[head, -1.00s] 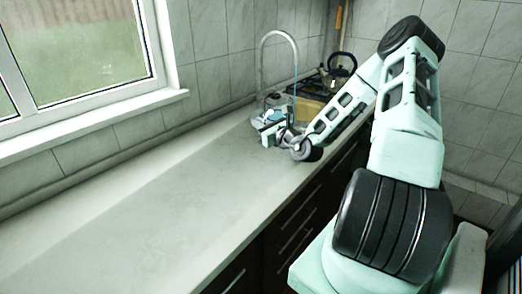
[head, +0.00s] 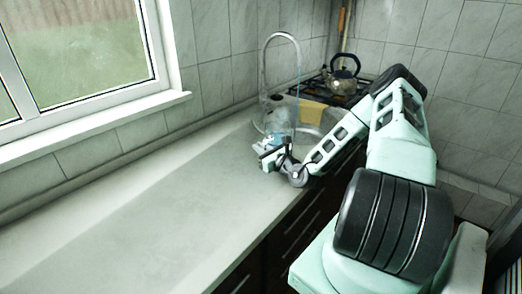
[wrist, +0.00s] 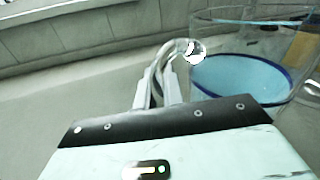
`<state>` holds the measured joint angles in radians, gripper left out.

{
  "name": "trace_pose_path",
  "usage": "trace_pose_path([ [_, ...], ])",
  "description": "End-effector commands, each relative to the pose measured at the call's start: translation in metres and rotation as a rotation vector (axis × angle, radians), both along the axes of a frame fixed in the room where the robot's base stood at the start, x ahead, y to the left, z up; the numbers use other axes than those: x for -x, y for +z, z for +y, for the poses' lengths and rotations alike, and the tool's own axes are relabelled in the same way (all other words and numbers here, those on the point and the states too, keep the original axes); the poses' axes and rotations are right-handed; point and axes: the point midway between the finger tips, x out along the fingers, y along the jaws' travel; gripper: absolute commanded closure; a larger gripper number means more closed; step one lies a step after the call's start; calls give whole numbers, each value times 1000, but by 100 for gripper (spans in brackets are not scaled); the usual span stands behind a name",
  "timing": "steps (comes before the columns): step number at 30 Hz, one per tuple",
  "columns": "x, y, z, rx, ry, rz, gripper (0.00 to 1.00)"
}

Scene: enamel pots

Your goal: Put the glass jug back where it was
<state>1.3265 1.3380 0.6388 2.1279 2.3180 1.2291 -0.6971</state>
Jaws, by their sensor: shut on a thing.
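The glass jug (head: 278,118) is clear, with a bluish lower part, and is seen over the counter beside the sink in the head view. In the wrist view the jug (wrist: 240,75) fills the upper right, with a dark blue ring around its light blue bottom. My gripper (head: 270,150) is at the jug's near side. In the wrist view my gripper (wrist: 168,68) is shut on the jug's handle side. The jug looks upright or nearly so. I cannot tell whether its base touches the counter.
A tall curved tap (head: 281,36) rises behind the jug. The sink (head: 330,120) lies to its right, with a yellow item (head: 312,110) by it. A kettle (head: 345,82) stands on the hob farther back. The long counter (head: 120,215) is bare in front, below the window.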

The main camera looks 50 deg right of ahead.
Motion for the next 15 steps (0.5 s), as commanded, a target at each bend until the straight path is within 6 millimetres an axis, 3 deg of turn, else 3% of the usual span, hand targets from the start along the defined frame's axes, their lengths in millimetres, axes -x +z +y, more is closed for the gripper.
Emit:
trace_pose_path([
  [15, -1, -8, 0, 5, 1, -6, 100],
])
